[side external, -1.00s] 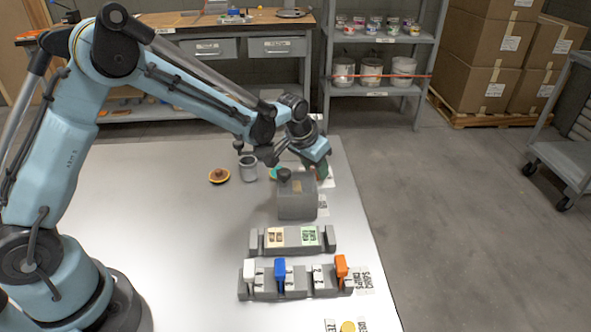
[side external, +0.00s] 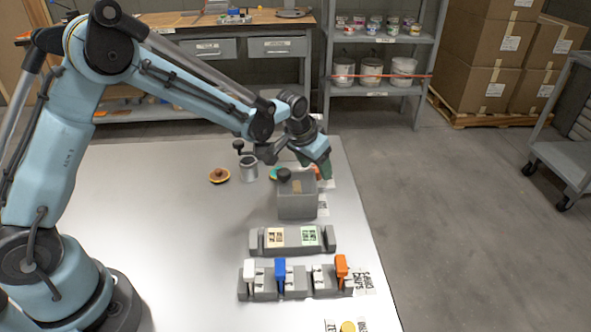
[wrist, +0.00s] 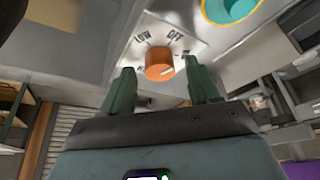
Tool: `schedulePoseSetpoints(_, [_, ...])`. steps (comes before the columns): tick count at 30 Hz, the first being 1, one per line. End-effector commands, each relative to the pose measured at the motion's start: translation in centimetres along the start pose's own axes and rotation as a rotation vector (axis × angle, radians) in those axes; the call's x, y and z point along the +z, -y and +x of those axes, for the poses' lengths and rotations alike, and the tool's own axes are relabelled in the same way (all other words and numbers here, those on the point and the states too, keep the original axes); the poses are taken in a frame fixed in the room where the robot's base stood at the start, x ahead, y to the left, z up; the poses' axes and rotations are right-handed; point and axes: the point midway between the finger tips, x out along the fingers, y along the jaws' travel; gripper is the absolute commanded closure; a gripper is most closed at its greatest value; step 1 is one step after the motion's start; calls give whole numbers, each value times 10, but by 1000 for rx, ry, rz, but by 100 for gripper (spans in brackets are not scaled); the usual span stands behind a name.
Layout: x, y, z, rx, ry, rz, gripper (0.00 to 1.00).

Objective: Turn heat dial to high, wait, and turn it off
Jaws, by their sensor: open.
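The orange heat dial (wrist: 159,64) sits on a white label plate (wrist: 180,48). LOW and OFF are printed on the plate, with other marks partly hidden. A pale mark on the dial faces the lower right in the wrist view. My gripper (wrist: 162,82) is open, its two green fingers apart on either side of the dial's near edge, with no clear contact visible. In the side view, my gripper (side external: 318,172) is behind the grey box, and a small patch of the orange dial (side external: 315,170) shows beside it.
The grey box (side external: 297,206) with a dark knob stands just in front of the dial. Colored-handled levers (side external: 280,270) are nearer the camera. The left tabletop is clear.

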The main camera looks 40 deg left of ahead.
Motion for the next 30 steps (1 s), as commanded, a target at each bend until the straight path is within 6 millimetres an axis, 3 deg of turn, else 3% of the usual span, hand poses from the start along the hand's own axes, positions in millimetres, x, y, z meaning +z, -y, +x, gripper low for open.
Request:
schedulePoseSetpoints(18, [0, 0, -96, 0, 0, 0, 39])
schedulePoseSetpoints(24, [0, 0, -111, 0, 0, 0, 39])
schedulePoseSetpoints(30, [0, 0, -114, 0, 0, 0, 39])
